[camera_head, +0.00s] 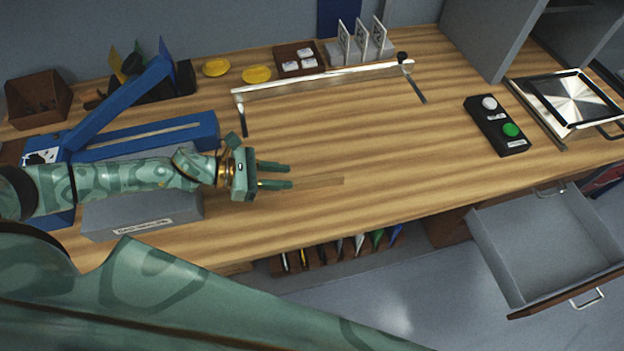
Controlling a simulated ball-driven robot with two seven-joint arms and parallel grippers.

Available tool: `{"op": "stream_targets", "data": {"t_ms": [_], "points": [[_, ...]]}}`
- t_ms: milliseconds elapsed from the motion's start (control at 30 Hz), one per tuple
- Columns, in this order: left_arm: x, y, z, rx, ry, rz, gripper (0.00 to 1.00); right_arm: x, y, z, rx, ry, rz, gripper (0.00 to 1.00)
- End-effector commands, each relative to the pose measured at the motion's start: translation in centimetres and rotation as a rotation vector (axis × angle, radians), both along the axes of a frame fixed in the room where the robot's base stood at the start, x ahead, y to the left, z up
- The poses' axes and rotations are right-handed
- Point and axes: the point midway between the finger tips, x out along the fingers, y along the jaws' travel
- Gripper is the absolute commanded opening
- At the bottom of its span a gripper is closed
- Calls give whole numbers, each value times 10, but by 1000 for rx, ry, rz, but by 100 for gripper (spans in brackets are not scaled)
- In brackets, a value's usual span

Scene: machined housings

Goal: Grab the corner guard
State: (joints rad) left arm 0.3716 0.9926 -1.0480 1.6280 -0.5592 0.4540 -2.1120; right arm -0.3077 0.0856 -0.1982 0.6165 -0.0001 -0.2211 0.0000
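I cannot tell whether the near finger touches the strip. My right gripper is not in view.
A blue lever tool (150,135) and a grey box (140,215) stand by my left arm. A metal bar frame (320,80) lies behind. A button box (497,125) and an open drawer (545,240) are at right. The bench's middle is clear.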

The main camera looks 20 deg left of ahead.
Motion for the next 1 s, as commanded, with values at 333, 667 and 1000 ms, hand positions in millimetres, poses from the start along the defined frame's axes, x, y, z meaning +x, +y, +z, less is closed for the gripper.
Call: {"op": "stream_targets", "data": {"t_ms": [333,667,1000], "points": [[17,-31,-20,-2,1,1,30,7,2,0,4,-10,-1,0],[31,-56,-36,0,2,2,30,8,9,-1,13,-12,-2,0],[31,-55,-36,0,2,2,0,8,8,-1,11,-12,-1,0]]}}
